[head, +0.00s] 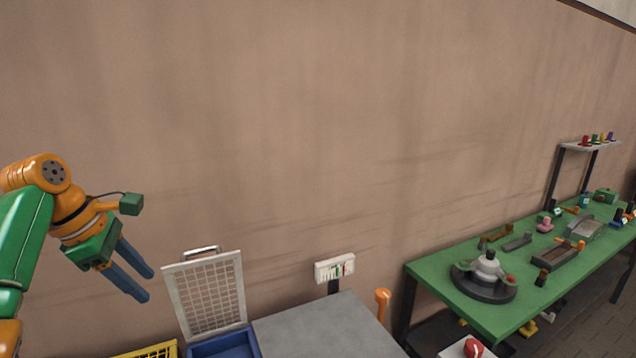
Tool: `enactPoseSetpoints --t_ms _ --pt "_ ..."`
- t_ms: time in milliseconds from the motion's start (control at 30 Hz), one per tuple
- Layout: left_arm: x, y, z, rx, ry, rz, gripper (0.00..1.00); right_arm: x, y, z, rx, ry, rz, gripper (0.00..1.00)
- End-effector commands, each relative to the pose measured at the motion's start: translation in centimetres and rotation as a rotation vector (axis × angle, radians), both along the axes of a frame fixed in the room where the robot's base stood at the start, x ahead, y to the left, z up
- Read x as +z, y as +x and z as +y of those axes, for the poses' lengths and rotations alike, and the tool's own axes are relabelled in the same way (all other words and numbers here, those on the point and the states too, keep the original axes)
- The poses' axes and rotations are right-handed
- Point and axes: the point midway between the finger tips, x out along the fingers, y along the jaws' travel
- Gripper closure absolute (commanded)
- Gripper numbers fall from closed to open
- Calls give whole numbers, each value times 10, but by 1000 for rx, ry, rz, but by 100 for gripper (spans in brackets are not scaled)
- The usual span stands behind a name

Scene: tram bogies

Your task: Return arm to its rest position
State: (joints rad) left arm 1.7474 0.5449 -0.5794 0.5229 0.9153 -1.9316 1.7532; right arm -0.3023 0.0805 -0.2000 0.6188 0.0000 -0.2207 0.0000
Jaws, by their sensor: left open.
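My left arm comes in from the left edge, with green and orange links. Its gripper (144,283) has two blue fingers that point down and to the right. The fingers stand apart with nothing between them. The gripper is in the air in front of the brown wall, to the left of a raised mesh lid, and touches nothing that I can see. My right gripper is not in view.
A blue box (226,345) with its white mesh lid (208,294) raised stands below, beside a yellow crate (152,351). A grey tabletop (320,328) adjoins it. A small panel (334,268) stands behind. A green table (450,285) with several parts is at the right.

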Motion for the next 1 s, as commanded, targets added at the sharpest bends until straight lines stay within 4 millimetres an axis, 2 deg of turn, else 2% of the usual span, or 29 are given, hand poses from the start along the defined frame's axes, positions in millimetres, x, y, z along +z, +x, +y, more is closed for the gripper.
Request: enactPoseSetpoints --t_ms 267,467,567,667,700,800,900,1000 --pt "-58 11 -16 -233 163 15 53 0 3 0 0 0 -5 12" --pt "-130 11 -41 -548 318 19 53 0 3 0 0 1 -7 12" --pt "-176 2 -60 -757 389 6 53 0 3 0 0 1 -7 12" --pt "-231 -22 -86 -1019 453 -29 53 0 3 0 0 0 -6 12" --pt "-254 -37 -99 -1136 473 -54 53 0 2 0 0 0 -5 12" --pt "-298 -83 -126 -1395 520 -136 53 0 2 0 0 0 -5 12" --pt "-317 -121 -139 -1555 559 -201 53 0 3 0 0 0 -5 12" --pt "-325 -152 -144 -1656 595 -242 53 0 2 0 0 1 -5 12"
